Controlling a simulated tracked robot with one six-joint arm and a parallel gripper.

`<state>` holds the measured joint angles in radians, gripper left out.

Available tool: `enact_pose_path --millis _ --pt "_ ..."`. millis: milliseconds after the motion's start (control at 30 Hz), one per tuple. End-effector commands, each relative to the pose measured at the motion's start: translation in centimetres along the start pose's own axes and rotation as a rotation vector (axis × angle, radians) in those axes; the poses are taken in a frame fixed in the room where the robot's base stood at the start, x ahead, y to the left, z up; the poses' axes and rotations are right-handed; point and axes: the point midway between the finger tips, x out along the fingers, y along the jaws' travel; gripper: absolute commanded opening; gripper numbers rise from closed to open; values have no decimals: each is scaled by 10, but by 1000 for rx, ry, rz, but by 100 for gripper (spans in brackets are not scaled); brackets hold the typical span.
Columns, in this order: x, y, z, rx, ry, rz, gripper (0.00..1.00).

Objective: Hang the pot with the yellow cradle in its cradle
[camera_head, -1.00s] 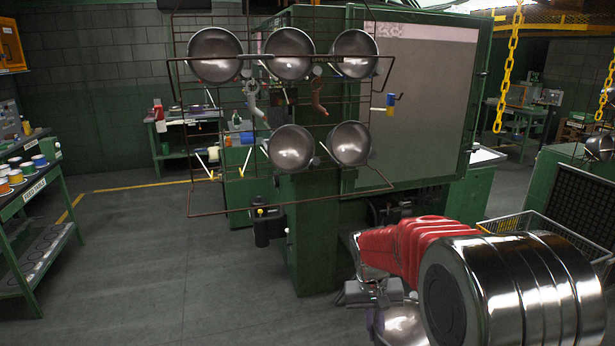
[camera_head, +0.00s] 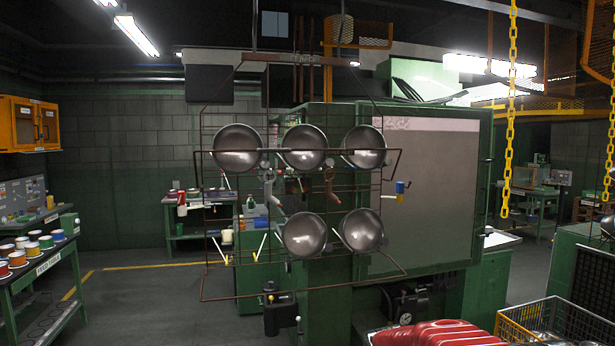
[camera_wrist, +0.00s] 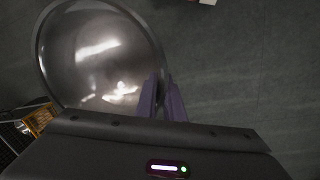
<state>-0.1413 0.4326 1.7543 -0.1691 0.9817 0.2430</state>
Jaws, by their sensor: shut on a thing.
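In the wrist view, my gripper (camera_wrist: 161,98) has purple fingers shut on the rim of a shiny metal pot (camera_wrist: 92,58). The pot hangs over the dark floor, and its far side is hidden. In the head view, the wire rack (camera_head: 203,262) stands ahead with several round pots in two rows. An empty place at its lower left has pale rods with yellow tips, which look like the yellow cradle (camera_head: 262,245). My gripper and the held pot are outside the head view, so their distance to the cradle does not show.
A green cabinet (camera_head: 440,190) stands behind the rack. Floor left of the rack is clear.

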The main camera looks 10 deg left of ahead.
Motion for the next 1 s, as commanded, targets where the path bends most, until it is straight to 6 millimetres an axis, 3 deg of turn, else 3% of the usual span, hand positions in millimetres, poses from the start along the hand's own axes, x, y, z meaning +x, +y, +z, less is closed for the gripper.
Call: enact_pose_path --millis 267,567,1000 --pt "0 4 -1 2 2 0 0" --pt "5 42 0 -3 3 0 0" --pt "5 42 0 -7 3 0 0"
